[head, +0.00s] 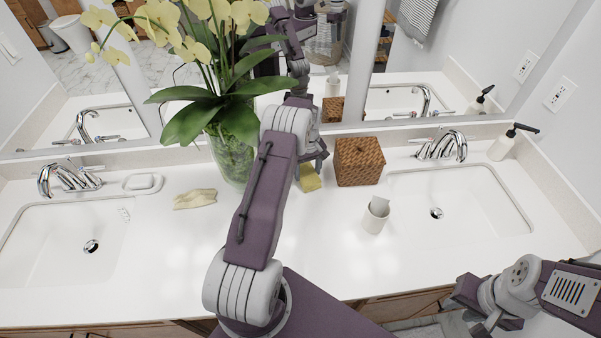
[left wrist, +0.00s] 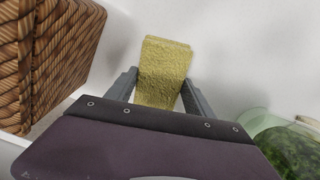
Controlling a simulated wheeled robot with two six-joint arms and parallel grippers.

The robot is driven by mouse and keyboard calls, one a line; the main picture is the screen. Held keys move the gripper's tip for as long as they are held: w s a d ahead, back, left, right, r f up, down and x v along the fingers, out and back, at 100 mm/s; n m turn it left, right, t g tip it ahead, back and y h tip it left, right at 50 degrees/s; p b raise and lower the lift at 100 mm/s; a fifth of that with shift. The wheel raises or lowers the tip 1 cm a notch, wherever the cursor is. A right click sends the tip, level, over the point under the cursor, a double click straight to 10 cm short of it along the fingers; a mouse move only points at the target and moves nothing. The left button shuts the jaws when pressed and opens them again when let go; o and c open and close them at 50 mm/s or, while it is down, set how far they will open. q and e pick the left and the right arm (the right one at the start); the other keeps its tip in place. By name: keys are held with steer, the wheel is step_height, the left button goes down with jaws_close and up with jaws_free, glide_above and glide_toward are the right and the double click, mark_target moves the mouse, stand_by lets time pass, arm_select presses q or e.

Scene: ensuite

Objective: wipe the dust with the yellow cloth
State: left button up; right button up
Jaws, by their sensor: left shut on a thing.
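The yellow cloth (head: 309,179) is a thick folded piece at the back of the white counter, left of the wicker box. My left gripper (head: 312,166) is above it. In the left wrist view the cloth (left wrist: 163,70) sits between the two fingers of my left gripper (left wrist: 160,84), which is shut on it. I cannot tell whether the cloth touches the counter. No dust can be made out on the counter (head: 300,245); my left arm hides part of the surface. My right gripper (head: 484,322) is low at the right, partly cut off, and its jaws are unclear.
A wicker box (head: 359,162) stands close right of the cloth, and a glass vase (head: 231,158) with orchids to its left. A white cup (head: 376,216) stands right. Sinks flank the counter; a mirror is behind.

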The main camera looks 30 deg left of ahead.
arm_select(q)
steer(key=shift+w+d, duration=0.5)
steer(key=shift+d, duration=0.05)
steer(key=shift+w+d+f+b, duration=0.15)
steer(key=shift+w+d+b, duration=0.3)
steer(key=shift+w+d, duration=0.65)
steer(key=shift+d, duration=0.35)
steer(key=shift+r, duration=0.2)
steer(key=shift+s+a, duration=0.35)
steer(key=shift+a, duration=0.15)
steer(key=shift+s+a+f+p, duration=0.2)
steer(key=shift+s+a+p, duration=0.15)
steer(key=shift+s+a, duration=0.6)
steer(key=shift+s+a+r+p, duration=0.1)
steer(key=shift+s+a+p, duration=0.25)
steer(key=shift+s+a, duration=0.85)
steer(key=shift+a, duration=0.3)
